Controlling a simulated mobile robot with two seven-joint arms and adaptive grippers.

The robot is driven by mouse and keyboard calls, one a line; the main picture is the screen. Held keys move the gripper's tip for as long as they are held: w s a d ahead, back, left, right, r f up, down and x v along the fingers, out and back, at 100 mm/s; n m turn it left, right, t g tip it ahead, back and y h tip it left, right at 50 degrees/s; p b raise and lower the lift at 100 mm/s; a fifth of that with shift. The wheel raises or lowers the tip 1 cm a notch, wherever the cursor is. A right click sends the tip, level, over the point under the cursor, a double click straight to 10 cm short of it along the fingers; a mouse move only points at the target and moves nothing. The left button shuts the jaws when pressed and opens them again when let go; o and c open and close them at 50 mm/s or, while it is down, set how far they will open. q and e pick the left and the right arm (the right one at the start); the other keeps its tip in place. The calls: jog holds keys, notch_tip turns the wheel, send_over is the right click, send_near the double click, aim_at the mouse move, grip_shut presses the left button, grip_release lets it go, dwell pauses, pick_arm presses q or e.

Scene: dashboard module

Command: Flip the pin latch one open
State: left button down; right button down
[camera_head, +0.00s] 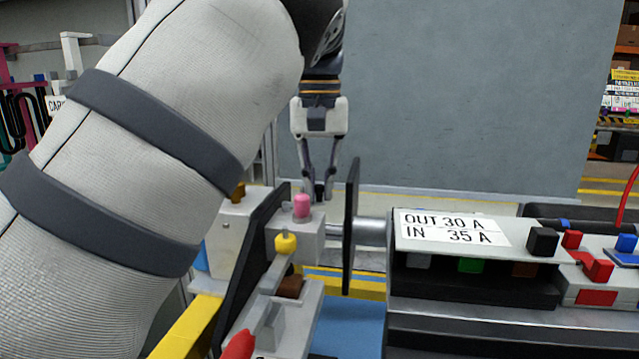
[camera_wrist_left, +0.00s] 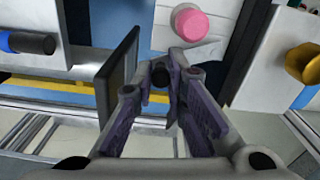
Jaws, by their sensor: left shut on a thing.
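My left gripper (camera_head: 319,196) points down behind a pink knob (camera_head: 302,206) on a light grey block (camera_head: 312,238). In the left wrist view its fingertips (camera_wrist_left: 160,86) are nearly together around a small dark round piece (camera_wrist_left: 160,74), perhaps the end of a latch pin. The pink knob (camera_wrist_left: 189,23) stands just beyond the fingers there, apart from them. No label shows which part is pin latch one, and the fingertips partly hide the held piece. My right gripper is in neither view.
A black upright plate (camera_head: 350,228) stands close right of the fingers. A yellow knob (camera_head: 286,243) on a lever is nearer the camera. At the right is a panel with a white label (camera_head: 452,228) and coloured switches (camera_head: 595,268). A grey wall board (camera_head: 470,100) is behind.

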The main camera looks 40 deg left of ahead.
pick_arm(q)
jog(key=a+n, duration=0.1)
jog(key=n, duration=0.1)
jog(key=w+a+n, duration=0.1)
jog(key=n, duration=0.2)
jog(key=shift+a+n, duration=0.2)
jog(key=shift+n, duration=0.1)
jog(key=c, duration=1.6)
grip_release()
notch_tip(320, 180, up, 8)
jog(key=shift+f, duration=0.25)
